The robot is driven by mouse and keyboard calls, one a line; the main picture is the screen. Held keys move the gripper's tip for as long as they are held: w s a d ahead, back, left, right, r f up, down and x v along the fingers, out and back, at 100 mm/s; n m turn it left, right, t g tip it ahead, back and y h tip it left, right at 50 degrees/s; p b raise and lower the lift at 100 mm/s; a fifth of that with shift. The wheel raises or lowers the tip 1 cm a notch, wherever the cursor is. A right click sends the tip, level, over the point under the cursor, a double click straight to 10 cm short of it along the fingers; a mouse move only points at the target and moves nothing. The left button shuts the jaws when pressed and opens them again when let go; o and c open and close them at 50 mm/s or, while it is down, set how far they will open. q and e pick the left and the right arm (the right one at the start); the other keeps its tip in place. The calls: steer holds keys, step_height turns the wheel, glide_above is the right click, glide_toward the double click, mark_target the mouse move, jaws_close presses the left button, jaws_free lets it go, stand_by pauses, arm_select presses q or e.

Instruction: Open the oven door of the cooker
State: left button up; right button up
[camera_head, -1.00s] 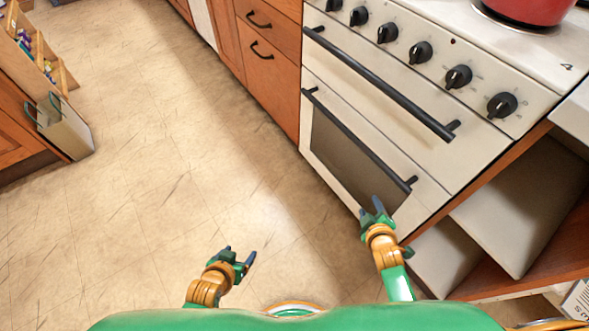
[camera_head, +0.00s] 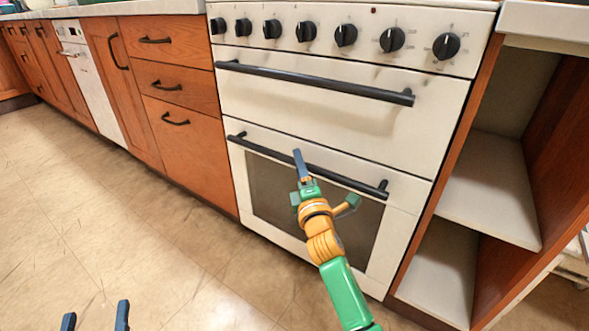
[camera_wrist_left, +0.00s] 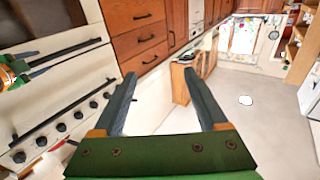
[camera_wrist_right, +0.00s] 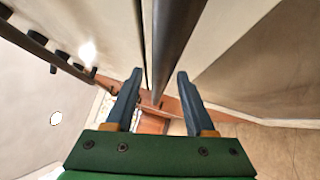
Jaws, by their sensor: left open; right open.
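The cooker (camera_head: 330,100) is white, with a long dark handle (camera_head: 310,82) on its upper panel. Below it is the oven door (camera_head: 405,222), with a dark window (camera_head: 275,195) and a dark bar handle (camera_head: 345,180); the door looks shut. My right gripper (camera_head: 301,172) is open in front of this lower handle, near its middle. In the right wrist view the bar (camera_wrist_right: 172,45) runs lengthwise between the open fingers (camera_wrist_right: 158,92); I cannot tell whether they touch it. My left gripper (camera_head: 95,318) is open and empty, low at the left, away from the cooker.
Black knobs (camera_head: 345,36) line the cooker's top front. Wooden drawers (camera_head: 175,90) adjoin its left side. Open shelves (camera_head: 490,190) stand at its right. The floor (camera_head: 110,220) in front and to the left is clear.

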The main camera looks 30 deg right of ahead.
steer(key=shift+w+d, duration=0.15)
steer(key=shift+w, duration=0.25)
arm_select(q)
steer(key=shift+r+t+h, duration=0.3)
steer(key=shift+r+t, duration=0.1)
steer(key=shift+r, duration=0.45)
arm_select(e)
jaws_close()
stand_by(0.4)
